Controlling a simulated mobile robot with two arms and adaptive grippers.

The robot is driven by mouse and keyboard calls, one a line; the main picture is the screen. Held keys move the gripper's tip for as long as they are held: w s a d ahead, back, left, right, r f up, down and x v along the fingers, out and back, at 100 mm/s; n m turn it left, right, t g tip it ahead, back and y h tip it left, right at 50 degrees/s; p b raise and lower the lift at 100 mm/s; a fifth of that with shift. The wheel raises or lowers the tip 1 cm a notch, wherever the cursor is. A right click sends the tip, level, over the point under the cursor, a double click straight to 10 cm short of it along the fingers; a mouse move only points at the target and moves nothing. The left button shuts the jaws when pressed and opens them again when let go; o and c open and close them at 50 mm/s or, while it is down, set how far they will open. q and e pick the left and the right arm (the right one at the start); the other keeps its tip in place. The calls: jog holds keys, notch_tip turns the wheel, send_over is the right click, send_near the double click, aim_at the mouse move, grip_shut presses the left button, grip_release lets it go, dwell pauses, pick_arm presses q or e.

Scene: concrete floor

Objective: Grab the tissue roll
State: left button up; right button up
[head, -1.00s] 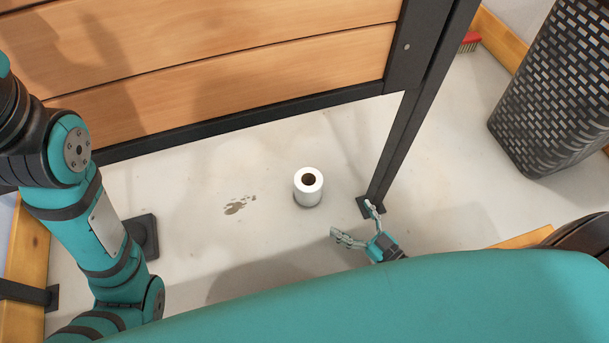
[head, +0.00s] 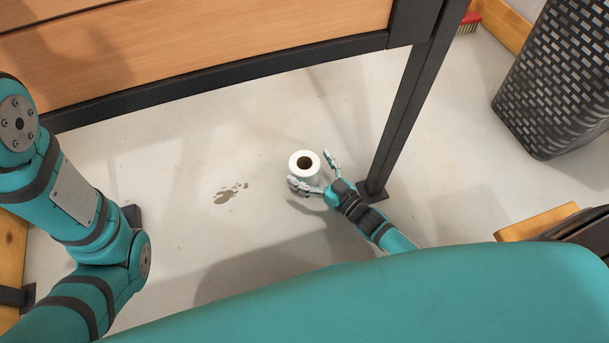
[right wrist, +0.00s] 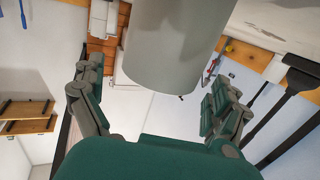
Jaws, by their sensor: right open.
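The white tissue roll (head: 304,164) stands upright on the concrete floor, its dark core hole facing up in the head view. My right gripper (head: 314,174) is open at the roll, one finger at its near left side and the other at its right. In the right wrist view the roll (right wrist: 172,45) looms large and grey at the top, ahead of and between the spread fingers of the gripper (right wrist: 160,105). I cannot tell whether any finger touches it. My left arm shows at the left of the head view, but its gripper is out of view.
A dark metal table leg (head: 405,120) stands just right of the roll. The wooden panel (head: 200,45) with its dark frame lies above and behind. A dark woven basket (head: 555,85) and a red brush (head: 469,20) are at upper right.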

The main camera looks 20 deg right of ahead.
jog(key=shift+f+b+x, duration=0.25)
jog(key=shift+b+x, duration=0.25)
jog(key=shift+x, duration=0.6)
jog(key=shift+w+a+r, duration=0.1)
jog(key=shift+w+r, duration=0.05)
jog(key=shift+w, duration=0.05)
jog(key=c, duration=1.1)
jog(key=shift+r, duration=0.1)
